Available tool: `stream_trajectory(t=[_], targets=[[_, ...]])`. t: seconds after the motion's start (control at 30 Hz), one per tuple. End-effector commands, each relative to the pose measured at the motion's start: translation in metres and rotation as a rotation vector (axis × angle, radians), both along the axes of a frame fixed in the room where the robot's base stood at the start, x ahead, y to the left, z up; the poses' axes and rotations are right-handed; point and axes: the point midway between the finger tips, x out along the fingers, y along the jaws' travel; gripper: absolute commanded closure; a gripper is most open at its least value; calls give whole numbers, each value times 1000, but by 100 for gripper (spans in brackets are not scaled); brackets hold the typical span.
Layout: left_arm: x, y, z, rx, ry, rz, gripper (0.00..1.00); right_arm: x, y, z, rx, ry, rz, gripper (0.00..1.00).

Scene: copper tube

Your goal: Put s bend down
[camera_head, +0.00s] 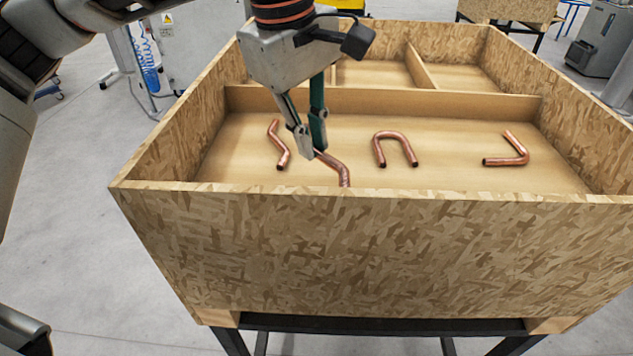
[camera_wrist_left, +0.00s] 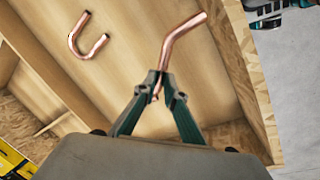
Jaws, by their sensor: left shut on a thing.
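My left gripper (camera_head: 314,150) is low inside the wooden box's front compartment, shut on a copper s bend (camera_head: 335,168). The front wall hides the s bend's lower end in the head view. In the left wrist view the same s bend (camera_wrist_left: 182,38) sticks out from between the fingertips (camera_wrist_left: 160,88). I cannot tell whether it touches the floor. A second s-shaped tube (camera_head: 279,146) lies on the floor to the left of the gripper.
A U-shaped tube (camera_head: 394,146) and an angled tube (camera_head: 510,155) lie to the right, with bare floor between them. The box's front wall (camera_head: 370,250) stands close to the gripper. A low divider (camera_head: 440,104) separates empty rear compartments.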

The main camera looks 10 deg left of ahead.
Motion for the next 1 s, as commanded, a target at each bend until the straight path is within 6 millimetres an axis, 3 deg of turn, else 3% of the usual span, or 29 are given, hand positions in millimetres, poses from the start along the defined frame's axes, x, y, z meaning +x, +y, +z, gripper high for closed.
stream_trajectory(t=[0.2, 0.6, 1.0], targets=[[-1, 0, -45, -1, 4, -2, 100, 0, -3, 3, -5, 1, -2, 60], [-1, 0, -86, 0, 4, 1, 100, -2, -8, 1, -13, 12, -9, 60], [0, 0, -97, -1, -2, 0, 100, -1, -10, -1, -11, 16, -22, 60]])
